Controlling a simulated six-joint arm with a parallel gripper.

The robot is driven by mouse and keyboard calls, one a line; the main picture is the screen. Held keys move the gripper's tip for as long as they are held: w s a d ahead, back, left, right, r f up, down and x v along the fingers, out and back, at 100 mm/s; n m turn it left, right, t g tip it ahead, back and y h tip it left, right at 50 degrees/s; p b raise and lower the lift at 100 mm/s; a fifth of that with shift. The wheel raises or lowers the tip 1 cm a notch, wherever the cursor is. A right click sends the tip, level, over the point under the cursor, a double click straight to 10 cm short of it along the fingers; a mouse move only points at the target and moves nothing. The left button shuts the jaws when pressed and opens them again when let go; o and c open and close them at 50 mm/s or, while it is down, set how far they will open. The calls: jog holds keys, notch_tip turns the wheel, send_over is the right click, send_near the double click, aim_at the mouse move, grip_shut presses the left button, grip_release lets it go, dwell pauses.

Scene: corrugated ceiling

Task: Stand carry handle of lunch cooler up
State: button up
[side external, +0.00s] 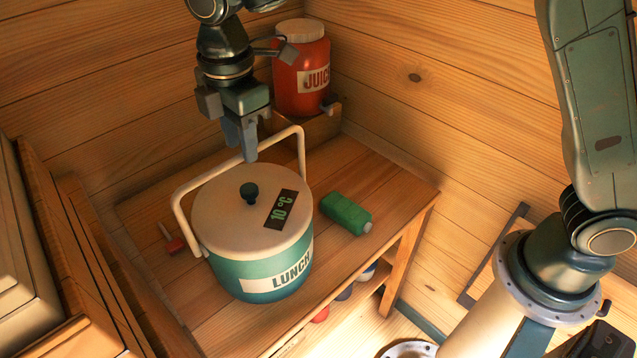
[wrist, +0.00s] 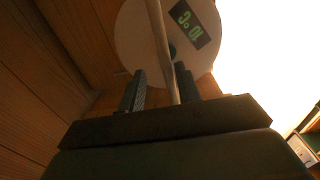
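The lunch cooler (side external: 262,262) is a teal and white round tub with a "LUNCH" label, standing on the wooden table. Its pale lid (side external: 222,212) has a dark knob (side external: 249,192) and a "10 °C" strip (side external: 281,209). The carry handle (side external: 180,192) is raised off the lid and leans toward the back wall. My gripper (side external: 248,150) points down at the handle's top bar. In the wrist view, the handle (wrist: 157,35) runs between the two fingers (wrist: 161,88), nearer the right one. The fingers are apart, with a gap on the left; contact on the right is unclear.
A red juice dispenser (side external: 301,75) stands behind the cooler in the back corner. A green bottle (side external: 345,213) lies right of the cooler. A small red item (side external: 175,245) lies to its left. Wooden walls close in the back; the table's right front is mostly clear.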

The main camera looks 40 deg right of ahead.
jog(key=shift+r, duration=0.15)
notch_tip(320, 180, up, 12)
jog(key=shift+s+f, duration=0.25)
dwell(0.5)
jog(key=shift+r, duration=0.1)
dwell(0.4)
